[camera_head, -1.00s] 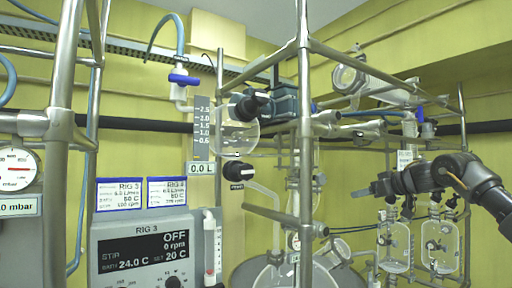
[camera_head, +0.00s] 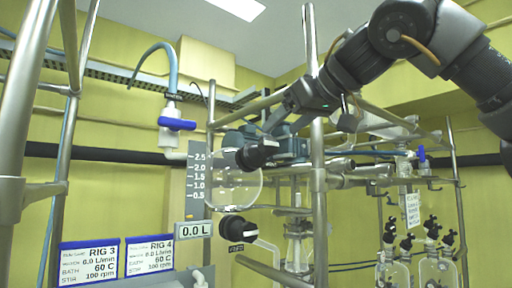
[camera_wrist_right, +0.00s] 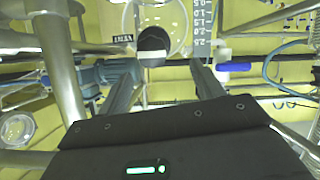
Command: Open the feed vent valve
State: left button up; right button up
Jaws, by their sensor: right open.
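A black knob (camera_head: 257,152), likely the feed vent valve, sits at the upper part of the round glass feed vessel (camera_head: 232,188) beside the grey level scale. My right gripper (camera_head: 272,124) comes in from the upper right, just above and right of the knob. In the wrist view its fingers (camera_wrist_right: 166,66) are apart with nothing between them. Contact with the knob is not visible. My left gripper is not in view.
A second black knob (camera_head: 238,228) sits below the vessel. A blue-handled valve (camera_head: 177,124) hangs to the left on a hose. A vertical steel post (camera_head: 318,180) and cross rails stand close to my right gripper. Glass flasks (camera_head: 438,270) stand at the lower right.

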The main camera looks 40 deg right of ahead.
aim_at(271, 143)
jog(key=w, duration=0.1)
jog(key=w+d+f, duration=0.1)
jog(key=w+f, duration=0.1)
jog(key=shift+w+d+f, duration=0.1)
jog(key=shift+w+d, duration=0.15)
jog(key=shift+w, duration=0.15)
jog(key=x, duration=0.4)
jog(key=shift+w+a, duration=0.1)
jog(key=shift+w, duration=0.45)
jog(key=shift+f, duration=0.15)
jog(key=c, duration=0.8)
jog(key=shift+a, duration=0.15)
jog(key=shift+c, duration=1)
jog(key=shift+d, duration=0.2)
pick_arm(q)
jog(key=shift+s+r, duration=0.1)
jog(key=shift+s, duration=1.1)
